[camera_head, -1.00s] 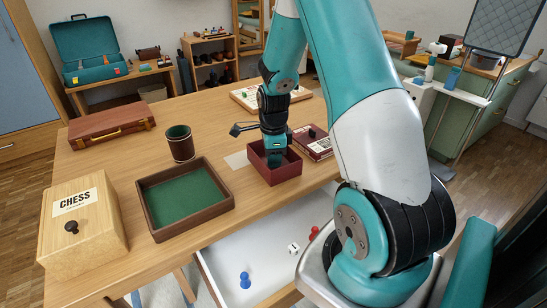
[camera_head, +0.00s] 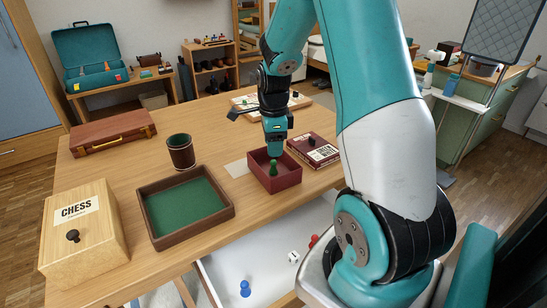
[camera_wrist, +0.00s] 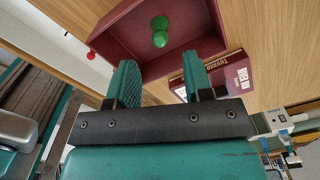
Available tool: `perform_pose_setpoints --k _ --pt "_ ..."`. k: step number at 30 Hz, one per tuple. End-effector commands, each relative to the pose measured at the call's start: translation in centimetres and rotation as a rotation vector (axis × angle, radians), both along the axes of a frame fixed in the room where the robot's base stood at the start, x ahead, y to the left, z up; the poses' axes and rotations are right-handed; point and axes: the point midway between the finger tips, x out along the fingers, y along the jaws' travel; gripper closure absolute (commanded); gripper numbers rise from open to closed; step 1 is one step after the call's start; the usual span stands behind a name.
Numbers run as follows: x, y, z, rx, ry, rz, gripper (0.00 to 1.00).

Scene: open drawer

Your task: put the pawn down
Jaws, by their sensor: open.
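The green pawn (camera_head: 273,168) stands upright inside the small dark red box (camera_head: 283,184) on the table. In the wrist view the pawn (camera_wrist: 160,32) shows on the floor of the box, clear of both fingers. My gripper (camera_head: 275,151) is just above the box. In the wrist view its two fingers (camera_wrist: 159,70) are apart with nothing between them.
A green-lined tray (camera_head: 152,233), a dice cup (camera_head: 181,152) and a chess box (camera_head: 113,251) are to the left. A dark red game box (camera_head: 314,153) lies close on the right. The open white drawer (camera_head: 225,270) below holds a blue pawn (camera_head: 245,289) and a die (camera_head: 294,257).

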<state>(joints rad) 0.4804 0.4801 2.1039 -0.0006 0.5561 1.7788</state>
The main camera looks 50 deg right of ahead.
Motion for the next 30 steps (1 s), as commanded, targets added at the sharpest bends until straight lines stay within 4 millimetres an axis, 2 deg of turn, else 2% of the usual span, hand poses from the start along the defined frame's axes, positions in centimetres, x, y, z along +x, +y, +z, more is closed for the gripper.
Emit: perform_pose_setpoints --k 1,3,9,11,13,14,17,18,21,24,27,30 --pt "0.1 0.0 1.3 -0.002 -0.004 0.000 0.54" --pt "0.0 0.0 2.5 -0.001 -0.003 0.000 0.54" --pt "0.1 0.2 4.5 0.000 -0.003 0.012 0.54" --pt "0.2 1.1 5.1 0.006 -0.009 0.072 0.54" --pt "0.3 3.6 6.2 0.018 -0.029 0.231 0.54" --pt "0.3 5.1 6.8 0.025 -0.041 0.331 0.54" --pt "-0.6 11.9 9.1 0.054 -0.102 0.791 0.54" --pt "-1.5 14.9 10.2 0.065 -0.133 1.009 0.54" --pt "-5.0 21.8 12.2 0.085 -0.220 1.560 0.54" --pt "-9.3 27.0 13.6 0.090 -0.317 2.054 0.54" --pt "-13.3 30.2 14.5 0.085 -0.409 2.440 0.54" --pt "-16.1 31.8 14.9 0.077 -0.477 2.690 0.54"
